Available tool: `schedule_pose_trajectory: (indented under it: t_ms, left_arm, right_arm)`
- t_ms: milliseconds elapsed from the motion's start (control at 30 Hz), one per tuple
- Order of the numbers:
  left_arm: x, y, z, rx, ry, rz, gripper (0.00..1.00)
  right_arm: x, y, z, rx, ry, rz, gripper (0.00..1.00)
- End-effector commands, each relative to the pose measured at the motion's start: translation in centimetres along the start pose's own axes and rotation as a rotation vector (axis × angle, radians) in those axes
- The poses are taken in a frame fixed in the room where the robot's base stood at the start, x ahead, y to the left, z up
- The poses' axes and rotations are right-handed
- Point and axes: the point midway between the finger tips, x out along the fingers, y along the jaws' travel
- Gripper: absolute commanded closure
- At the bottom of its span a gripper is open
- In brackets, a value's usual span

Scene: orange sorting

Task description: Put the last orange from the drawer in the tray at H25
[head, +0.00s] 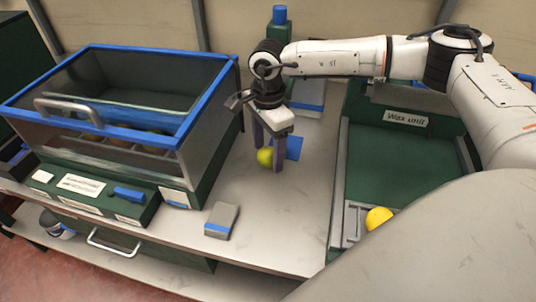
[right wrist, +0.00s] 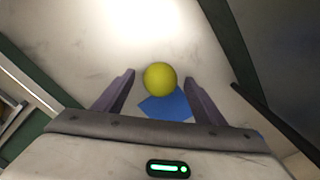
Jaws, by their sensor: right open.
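A yellow-green ball (head: 265,157), perhaps a fruit, rests on the pale counter. My right gripper (head: 268,160) is low over it, with its fingers open on either side. In the right wrist view the yellow ball (right wrist: 160,79) lies between and just beyond the open fingertips (right wrist: 160,82), with a gap on each side. An orange-yellow ball (head: 378,217) sits at the front of the green unit marked "Wax unit", partly hidden by my arm. No tag reading H25 is legible, and I cannot tell which container is the tray. My left gripper is not in view.
A clear-sided case with a blue frame (head: 150,53) stands at left, with round things dimly visible inside. A blue square (head: 294,148) lies beside the ball. A small grey block (head: 221,221) stands near the counter's front edge. The counter (head: 270,225) between is mostly clear.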

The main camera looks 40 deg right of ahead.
Motion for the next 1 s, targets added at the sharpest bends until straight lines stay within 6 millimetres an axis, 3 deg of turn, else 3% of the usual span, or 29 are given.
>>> schedule_pose_trajectory:
  t_ms: [167,433,500,767,1000]
  left_arm:
    - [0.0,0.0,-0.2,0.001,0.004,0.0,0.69]
    - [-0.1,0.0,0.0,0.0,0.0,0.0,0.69]
    - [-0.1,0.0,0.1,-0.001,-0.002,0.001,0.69]
    - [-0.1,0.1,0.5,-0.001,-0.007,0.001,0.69]
    - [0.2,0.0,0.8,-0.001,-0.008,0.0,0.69]
  right_arm:
    - [0.1,0.0,0.0,0.0,0.0,0.0,0.36]
    - [0.0,0.0,0.0,0.0,0.0,0.0,0.78]
    - [0.0,0.0,0.0,0.0,0.0,0.0,0.85]
    - [-0.6,-0.1,0.0,0.001,0.0,-0.001,0.85]
    - [-4.9,-0.1,0.1,0.0,-0.001,-0.004,0.85]
